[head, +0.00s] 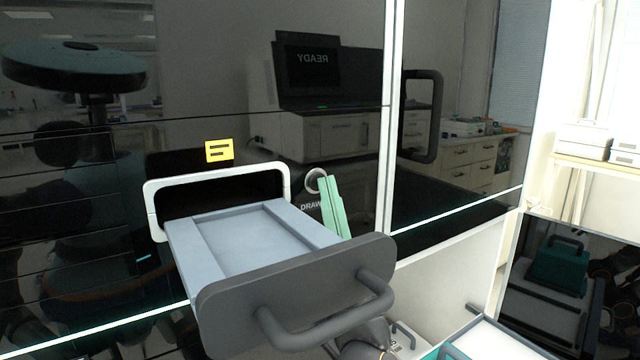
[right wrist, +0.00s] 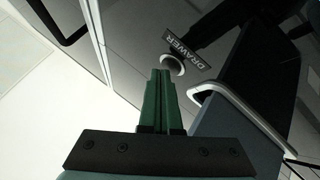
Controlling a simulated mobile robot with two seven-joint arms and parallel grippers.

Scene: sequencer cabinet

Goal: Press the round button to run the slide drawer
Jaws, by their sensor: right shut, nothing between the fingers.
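The round button (head: 312,181) has a pale ring and sits on the dark cabinet front, right of the drawer opening. It also shows in the right wrist view (right wrist: 173,65), beside a "DRAWER" label (right wrist: 190,53). My right gripper (head: 324,180) has green fingers, shut and empty, with the tips at the button and covering part of it. In the right wrist view the fingertips (right wrist: 160,73) are just short of the ring's middle; I cannot tell whether they touch. The grey slide drawer (head: 184,250) is extended from its white-rimmed opening and looks empty. My left gripper is not in view.
The drawer's dark front panel with its handle (head: 330,333) juts out close to my right gripper. A yellow label (head: 219,150) is above the opening. A black vertical handle (head: 435,115) is on the glossy door to the right. A tray (head: 495,342) is at lower right.

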